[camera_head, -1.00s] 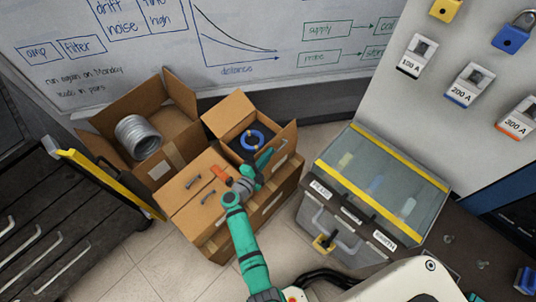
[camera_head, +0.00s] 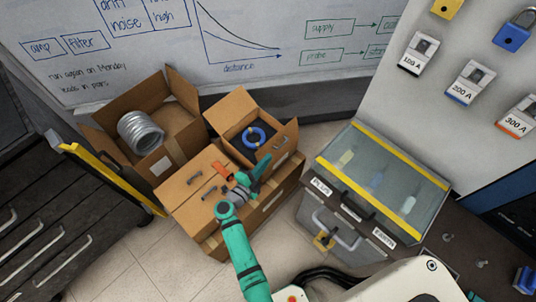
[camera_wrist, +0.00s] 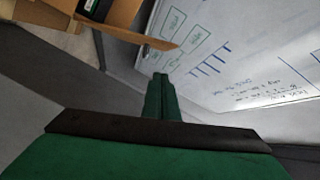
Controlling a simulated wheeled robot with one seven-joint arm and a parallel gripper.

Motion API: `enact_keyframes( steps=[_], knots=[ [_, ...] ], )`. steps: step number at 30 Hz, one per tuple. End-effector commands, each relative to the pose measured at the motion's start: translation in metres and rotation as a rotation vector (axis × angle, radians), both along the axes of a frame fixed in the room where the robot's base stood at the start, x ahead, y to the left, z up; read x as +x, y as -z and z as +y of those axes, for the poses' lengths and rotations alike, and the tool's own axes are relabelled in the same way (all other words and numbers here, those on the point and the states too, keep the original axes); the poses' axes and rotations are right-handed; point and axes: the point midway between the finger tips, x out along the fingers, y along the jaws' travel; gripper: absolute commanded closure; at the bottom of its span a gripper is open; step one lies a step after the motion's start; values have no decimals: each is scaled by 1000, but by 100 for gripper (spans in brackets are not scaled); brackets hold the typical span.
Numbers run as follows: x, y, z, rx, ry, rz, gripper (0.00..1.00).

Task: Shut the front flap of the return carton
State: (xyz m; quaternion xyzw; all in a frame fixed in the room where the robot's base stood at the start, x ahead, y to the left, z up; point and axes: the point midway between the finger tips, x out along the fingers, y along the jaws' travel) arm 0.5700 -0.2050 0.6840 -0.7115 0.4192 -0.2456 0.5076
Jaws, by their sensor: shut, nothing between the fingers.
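An open brown carton (camera_head: 232,106) holds a blue coil (camera_head: 254,137) in the head view. Its back flap stands up and its right flap (camera_head: 289,138) leans outward. My green gripper (camera_head: 262,167) is shut and empty just in front of this carton's near side. The arm partly covers that side, so I cannot tell the front flap's exact angle or whether I touch it. In the wrist view the shut fingers (camera_wrist: 160,82) point ahead, with cardboard (camera_wrist: 112,12) at the upper left. No readable label shows which carton is the return one.
A second open carton (camera_head: 184,92) with a silver coil (camera_head: 140,132) stands to the left. A grey lidded case (camera_head: 313,213) stands close on the right. A yellow-edged rail (camera_head: 105,175) is at left.

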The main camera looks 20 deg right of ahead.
Motion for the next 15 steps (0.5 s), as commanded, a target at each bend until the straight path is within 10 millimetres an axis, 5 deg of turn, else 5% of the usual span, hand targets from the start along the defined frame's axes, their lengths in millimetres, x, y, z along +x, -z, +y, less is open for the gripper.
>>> enact_keyframes(
  steps=[7,15],
  knots=[
    [-19,-7,47,1,-15,-1,100],
    [-29,-10,59,-1,-14,2,100]
  ],
)
